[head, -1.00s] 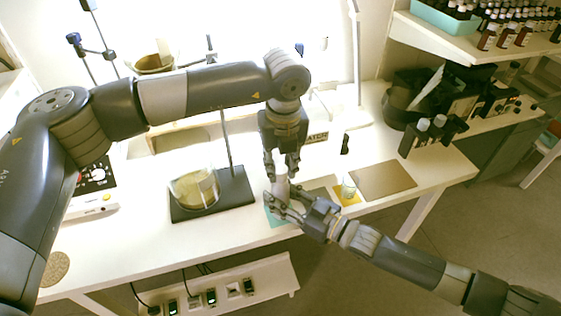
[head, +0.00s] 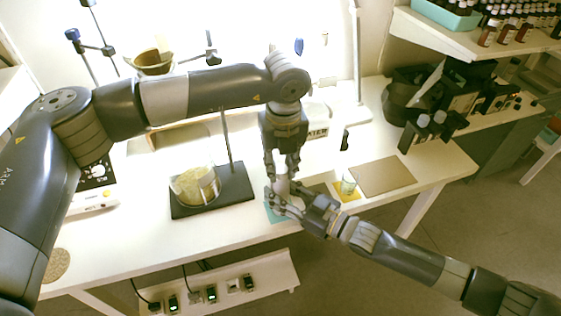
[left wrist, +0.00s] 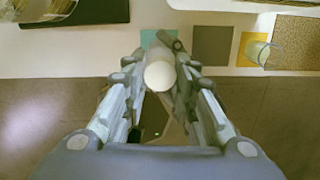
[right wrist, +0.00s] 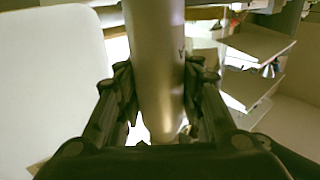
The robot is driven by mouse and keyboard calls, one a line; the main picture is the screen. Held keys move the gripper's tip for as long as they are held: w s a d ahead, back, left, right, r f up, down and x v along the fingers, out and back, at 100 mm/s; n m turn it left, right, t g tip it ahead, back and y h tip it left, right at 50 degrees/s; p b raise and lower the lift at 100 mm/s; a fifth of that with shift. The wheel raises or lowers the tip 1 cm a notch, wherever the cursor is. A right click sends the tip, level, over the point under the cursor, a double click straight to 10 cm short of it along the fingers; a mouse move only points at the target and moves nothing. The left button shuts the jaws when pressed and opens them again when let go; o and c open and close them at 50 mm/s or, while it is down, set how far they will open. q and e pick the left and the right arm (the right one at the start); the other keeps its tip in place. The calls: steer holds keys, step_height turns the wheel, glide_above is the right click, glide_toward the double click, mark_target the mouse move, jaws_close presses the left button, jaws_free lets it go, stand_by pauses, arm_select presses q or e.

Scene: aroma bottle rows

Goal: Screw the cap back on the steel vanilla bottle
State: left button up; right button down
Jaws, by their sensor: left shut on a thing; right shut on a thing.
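The steel bottle (right wrist: 155,70) is a plain silver cylinder with a dark letter at its right edge, upright between the fingers of my right gripper (right wrist: 160,95). In the head view only a pale bit of it (head: 282,187) shows between the two grippers. My right gripper (head: 278,200) is shut on the bottle from the front right. My left gripper (head: 281,170) points straight down above it and is shut on the white round cap (left wrist: 159,75). The cap is in line with the bottle, but whether its thread is engaged is hidden by the fingers.
A teal mat (head: 273,214) lies below the grippers. A glass (head: 348,184) stands on a yellow mat, beside a brown board (head: 384,176). A black stand base (head: 235,190) with a glass vessel (head: 196,187) is to the left. Dark bottles (head: 422,128) are at the right.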

arm_select(q)
steer(key=m, duration=0.6)
steer(key=shift+w+a+m+h, duration=0.15)
steer(key=shift+a+m+h, duration=0.15)
steer(key=shift+h, duration=0.1)
steer(key=shift+o, duration=0.2)
steer(key=o, duration=0.7)
steer(key=shift+d+r, duration=0.1)
steer(key=shift+d, duration=0.05)
steer(key=shift+r, duration=2.2)
steer(key=shift+c, duration=0.7)
steer(key=shift+d+r+n+g, duration=0.15)
steer(key=shift+r+n+g, duration=0.65)
steer(key=shift+r+n, duration=0.7)
